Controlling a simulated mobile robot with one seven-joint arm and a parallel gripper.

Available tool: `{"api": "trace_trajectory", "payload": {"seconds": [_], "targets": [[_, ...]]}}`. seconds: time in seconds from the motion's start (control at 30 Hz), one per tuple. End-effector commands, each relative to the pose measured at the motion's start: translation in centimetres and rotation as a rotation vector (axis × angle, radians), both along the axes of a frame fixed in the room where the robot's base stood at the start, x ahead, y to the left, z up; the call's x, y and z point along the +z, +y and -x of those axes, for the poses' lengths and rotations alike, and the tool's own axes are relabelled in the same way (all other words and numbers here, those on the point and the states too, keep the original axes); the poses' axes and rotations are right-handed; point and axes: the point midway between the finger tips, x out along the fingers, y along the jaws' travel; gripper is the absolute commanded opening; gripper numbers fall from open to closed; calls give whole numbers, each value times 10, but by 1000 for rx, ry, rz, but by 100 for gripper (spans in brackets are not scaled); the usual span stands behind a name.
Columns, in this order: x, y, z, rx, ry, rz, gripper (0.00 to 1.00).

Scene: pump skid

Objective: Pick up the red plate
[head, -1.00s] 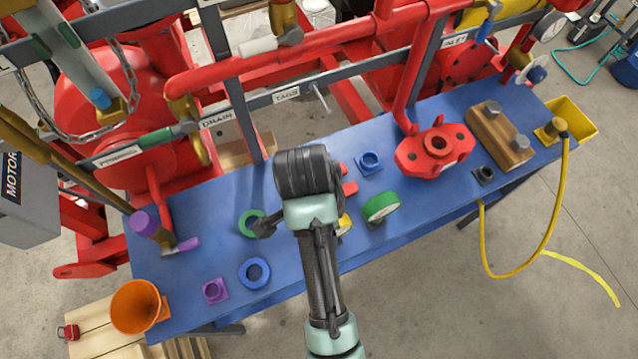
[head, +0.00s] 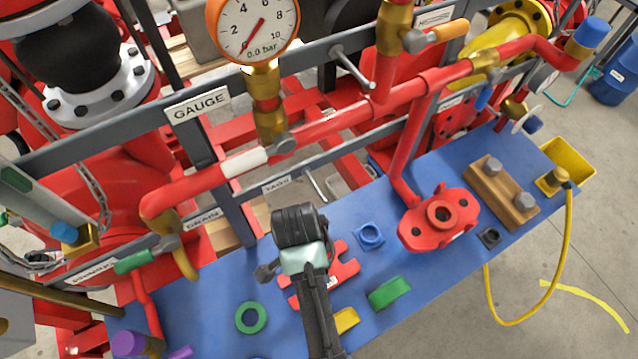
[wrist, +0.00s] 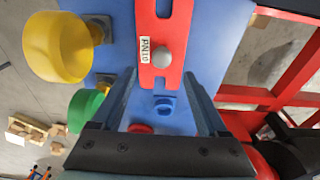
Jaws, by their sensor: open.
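The red plate (head: 346,270) lies on the blue bench in the head view, partly hidden beneath my wrist. It has notched edges. In the wrist view the red plate (wrist: 165,25) shows a "PN10" label and a round grey knob. My gripper (wrist: 160,76) is open, its two fingers spread either side of the plate's near end in that picture. Nothing shows held between them. In the head view my fingertips are hidden behind the wrist, so I cannot tell their height above the plate.
A red flange (head: 438,222) and wooden block (head: 502,190) stand to the right. Red pipework and a grey rail (head: 230,178) run behind the bench.

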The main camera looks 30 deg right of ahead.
Motion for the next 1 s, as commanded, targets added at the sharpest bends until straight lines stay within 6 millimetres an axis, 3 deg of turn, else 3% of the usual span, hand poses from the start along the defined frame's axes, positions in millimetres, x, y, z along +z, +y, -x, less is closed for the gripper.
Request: {"api": "trace_trajectory", "payload": {"seconds": [0.27, 0.6, 0.9, 1.0], "targets": [[-19, -2, 1, 0, 3, -1, 76], [-59, -5, 0, 0, 1, -1, 76], [-62, -6, 0, 0, -1, 0, 76], [-62, -6, 0, 0, -1, 0, 58]]}}
